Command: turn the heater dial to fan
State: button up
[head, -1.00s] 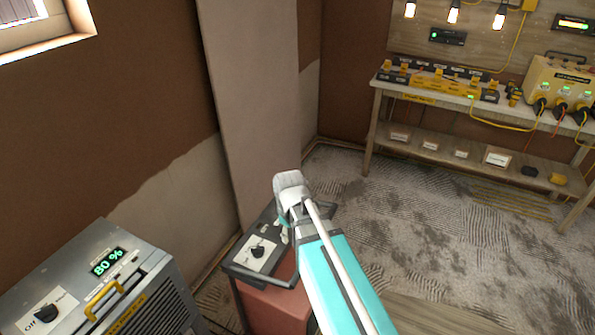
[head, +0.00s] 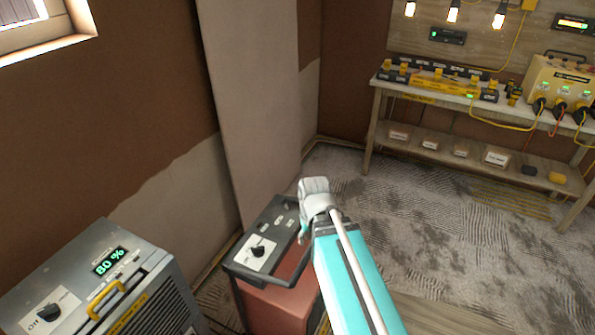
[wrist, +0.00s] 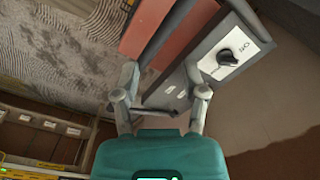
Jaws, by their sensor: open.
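The heater (head: 276,300) is a red box with a dark top panel and a frame handle, low in the middle of the head view. Its dial (head: 258,251) is a black knob on a white plate. In the wrist view the dial (wrist: 228,58) lies up and right of my fingers, with "Off" printed beside it; the other markings are too small to read. My gripper (wrist: 166,82) is open and empty, its two fingers apart over the panel's edge, not touching the dial. In the head view my arm mostly hides the fingers, right of the dial.
A grey unit (head: 150,290) with an "80 %" display and its own knob stands left of the heater. A tall plaster board (head: 255,100) leans behind. A workbench (head: 425,95) with tools and a yellow box is at the back right. The carpet between is clear.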

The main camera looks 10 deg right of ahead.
jog(key=w+d+r+m+t+y, duration=0.1)
jog(key=w+m+y, duration=0.1)
jog(key=w, duration=1.2)
jog(key=w+d+r+m+t+y, duration=0.1)
jog(key=w+m, duration=0.4)
jog(key=w, duration=0.9)
jog(key=shift+w+d+t+y, duration=0.15)
jog(key=shift+t+y, duration=0.55)
jog(key=shift+r, duration=0.1)
jog(key=s+a+f+n+g+h, duration=0.1)
jog(key=s+n+h, duration=0.1)
jog(key=s, duration=1.2)
jog(key=s+a+f+n+g+h, duration=0.1)
jog(key=s+n, duration=0.4)
jog(key=s, duration=1)
jog(key=shift+s+a+f+g+h, duration=0.15)
jog(key=shift+s+g+h, duration=0.05)
jog(key=shift+g+h, duration=0.6)
